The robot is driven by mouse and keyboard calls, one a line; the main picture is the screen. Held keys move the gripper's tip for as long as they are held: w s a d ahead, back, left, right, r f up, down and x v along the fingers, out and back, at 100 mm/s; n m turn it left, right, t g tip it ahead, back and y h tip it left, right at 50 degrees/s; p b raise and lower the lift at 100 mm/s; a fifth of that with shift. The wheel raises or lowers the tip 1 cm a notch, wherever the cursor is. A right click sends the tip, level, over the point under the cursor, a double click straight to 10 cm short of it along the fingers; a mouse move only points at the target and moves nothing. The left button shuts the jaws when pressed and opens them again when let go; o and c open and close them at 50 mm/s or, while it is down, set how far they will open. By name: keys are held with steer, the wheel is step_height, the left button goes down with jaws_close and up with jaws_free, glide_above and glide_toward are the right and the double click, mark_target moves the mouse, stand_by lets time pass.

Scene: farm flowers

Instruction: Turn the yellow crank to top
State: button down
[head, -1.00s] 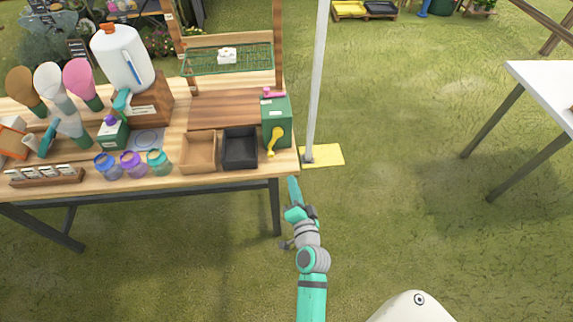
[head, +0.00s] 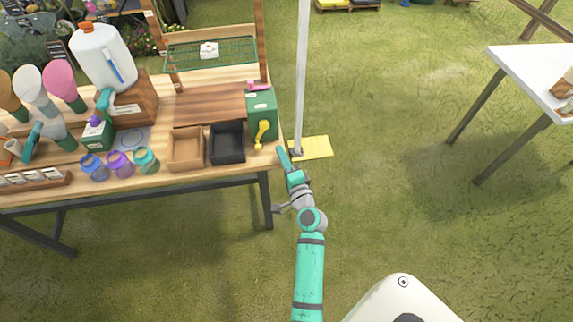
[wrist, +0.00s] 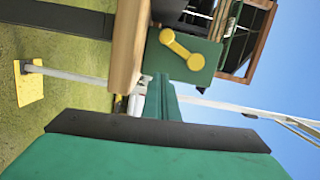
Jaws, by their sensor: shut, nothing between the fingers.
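The yellow crank (head: 262,133) is on the front face of a green box (head: 261,103) at the right end of the wooden table. In the head view its arm runs up and down. The crank also shows in the wrist view (wrist: 188,50), on the green box face (wrist: 205,70), with a round knob at each end. My gripper (head: 281,152) is shut and empty, just off the table's right front corner, below and to the right of the crank and apart from it. In the wrist view my gripper (wrist: 160,88) points toward the table edge below the box.
The wooden table (head: 225,177) has a black tray (head: 228,157), a brown tray (head: 186,163) and several jars left of the box. A white pole (head: 301,80) on a yellow base (head: 318,148) stands just right of the table. Open grass lies to the right, before a white table (head: 530,65).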

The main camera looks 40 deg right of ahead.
mark_target(268, 160)
steer(key=shift+x, duration=0.85)
steer(key=a, duration=0.1)
steer(key=w+a, duration=0.1)
steer(key=a, duration=0.1)
steer(key=shift+w+a+f, duration=0.15)
steer(key=shift+w+a, duration=0.15)
steer(key=shift+w, duration=0.1)
steer(key=shift+s+d, duration=0.1)
steer(key=shift+w+a+m, duration=0.25)
steer(key=shift+m, duration=0.35)
